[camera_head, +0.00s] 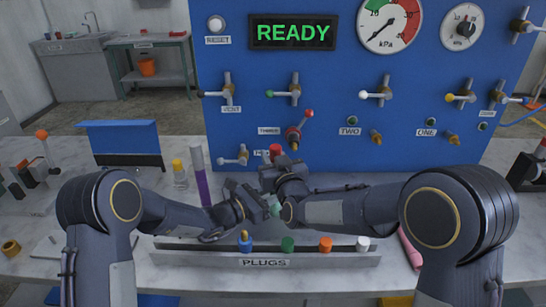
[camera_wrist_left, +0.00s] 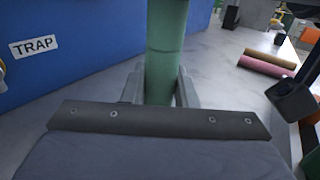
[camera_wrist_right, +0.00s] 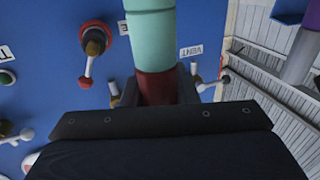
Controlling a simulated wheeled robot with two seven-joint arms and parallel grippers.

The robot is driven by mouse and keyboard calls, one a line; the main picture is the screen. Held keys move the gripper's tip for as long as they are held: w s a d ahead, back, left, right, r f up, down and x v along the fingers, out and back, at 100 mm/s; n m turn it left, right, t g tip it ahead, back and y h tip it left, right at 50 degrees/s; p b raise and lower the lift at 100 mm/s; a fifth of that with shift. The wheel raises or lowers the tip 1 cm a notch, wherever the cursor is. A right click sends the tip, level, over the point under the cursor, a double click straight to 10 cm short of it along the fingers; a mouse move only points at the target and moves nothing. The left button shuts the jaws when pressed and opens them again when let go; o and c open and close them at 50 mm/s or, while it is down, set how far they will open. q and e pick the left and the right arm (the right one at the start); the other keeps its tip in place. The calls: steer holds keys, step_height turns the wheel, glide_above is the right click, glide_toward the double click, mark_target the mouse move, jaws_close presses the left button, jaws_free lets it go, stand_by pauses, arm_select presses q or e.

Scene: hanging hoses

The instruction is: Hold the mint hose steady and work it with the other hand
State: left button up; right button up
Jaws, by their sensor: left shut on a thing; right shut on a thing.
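The mint hose (camera_wrist_left: 166,42) runs upright between the two fingers of my left gripper (camera_wrist_left: 161,88) in the left wrist view. In the right wrist view, the mint hose (camera_wrist_right: 151,38) meets a dark red section (camera_wrist_right: 157,86), and my right gripper (camera_wrist_right: 158,90) is shut around that red part. In the head view, my left gripper (camera_head: 268,207) and right gripper (camera_head: 270,180) are close together at the centre, in front of the blue panel.
The blue panel (camera_head: 340,150) with valves and gauges stands behind. A plug rack (camera_head: 205,257) with several coloured plugs lies below my grippers. A purple tube (camera_head: 200,176) and a yellow-capped bottle (camera_head: 179,173) stand to the left. A pink roll (camera_head: 409,250) lies by my right arm.

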steer(key=shift+r, duration=0.75)
stand_by(0.4)
steer(key=shift+r, duration=2.5)
steer(key=shift+r, duration=0.15)
step_height(320, 180, up, 3)
steer(key=shift+f, duration=0.15)
arm_select(q)
steer(key=o, duration=1.1)
steer(key=shift+c, duration=0.2)
steer(key=shift+a, duration=0.1)
